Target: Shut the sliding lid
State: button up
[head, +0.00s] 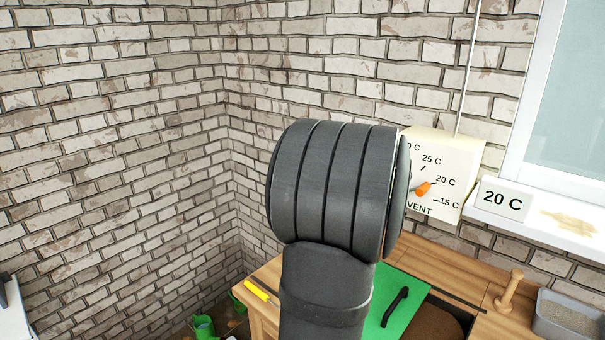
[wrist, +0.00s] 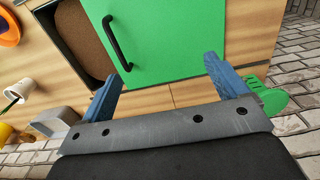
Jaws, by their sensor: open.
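The sliding lid is a flat green panel (head: 411,289) with a black bar handle (head: 394,307), set in a wooden bench top. In the wrist view the lid (wrist: 175,40) and handle (wrist: 117,44) fill the upper middle. A brown-floored opening (wrist: 76,35) lies uncovered on the handle side, so the lid is partly open; the opening (head: 433,322) also shows in the head view. My gripper (wrist: 163,69) is open, its blue fingers wide apart. The left fingertip appears near the handle's lower end; contact cannot be told. My arm hides the gripper in the head view.
A wooden peg (head: 507,292) and a grey gravel tray (head: 569,316) stand right of the opening. A yellow-handled tool (head: 261,291) lies left. A vent dial box (head: 444,173) is on the wall behind. The wrist view shows a white cup (wrist: 19,89) at left.

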jog(key=c, duration=0.7)
jog(key=shift+n, duration=0.3)
jog(key=c, duration=0.4)
jog(key=n, duration=0.1)
jog(key=f+n, duration=0.1)
jog(key=shift+w+d+n+g+h, duration=0.2)
jog(key=shift+n+g+h, duration=0.1)
jog(key=shift+n, duration=0.1)
jog(key=c, duration=0.7)
jog(key=shift+w+d+f+n, duration=0.1)
jog(key=shift+n, duration=0.5)
jog(key=shift+w+d+f+n, duration=0.1)
jog(key=shift+n, duration=0.5)
grip_shut()
jog(key=n+g+h, duration=0.2)
jog(key=n, duration=1)
send_over(389, 300)
jog(key=w+a, duration=0.2)
jog(key=a, duration=0.1)
jog(key=f, duration=1.2)
jog(key=shift+w+d+f, duration=0.15)
jog(key=shift+w, duration=0.05)
jog(key=shift+s+d, duration=0.85)
jog(key=shift+s, duration=0.05)
jog(key=shift+s+d+f, duration=0.2)
jog(key=shift+s+d, duration=0.15)
jog(key=shift+d, duration=0.1)
